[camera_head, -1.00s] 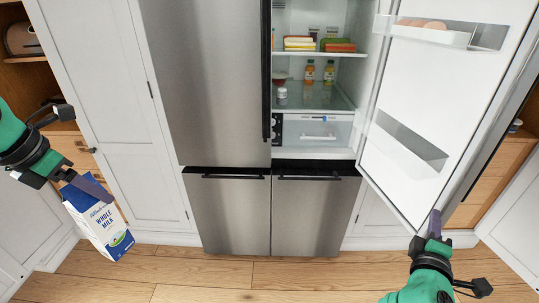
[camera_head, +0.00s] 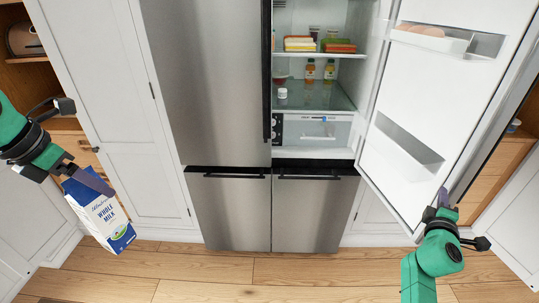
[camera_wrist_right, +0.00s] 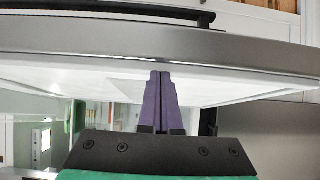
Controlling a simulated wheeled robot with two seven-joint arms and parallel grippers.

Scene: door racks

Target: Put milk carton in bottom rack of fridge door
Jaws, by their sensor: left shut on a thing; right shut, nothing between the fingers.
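A blue and white whole milk carton (camera_head: 100,214) hangs tilted in my left gripper (camera_head: 98,184) at the lower left, in front of the white cabinets. The left gripper is shut on its top. The right fridge door (camera_head: 440,90) stands open. Its bottom rack (camera_head: 408,148) is empty in the head view. My right gripper (camera_head: 443,197) is at the door's lower outer edge; in the right wrist view its fingers (camera_wrist_right: 160,80) are shut together with nothing between them, close to the door's edge. Whether they touch the door I cannot tell.
The upper door rack (camera_head: 432,38) holds eggs. Fridge shelves hold boxes, bottles and a small jar (camera_head: 282,96). The left fridge door (camera_head: 215,80) is closed. The wooden floor (camera_head: 230,275) in front is clear.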

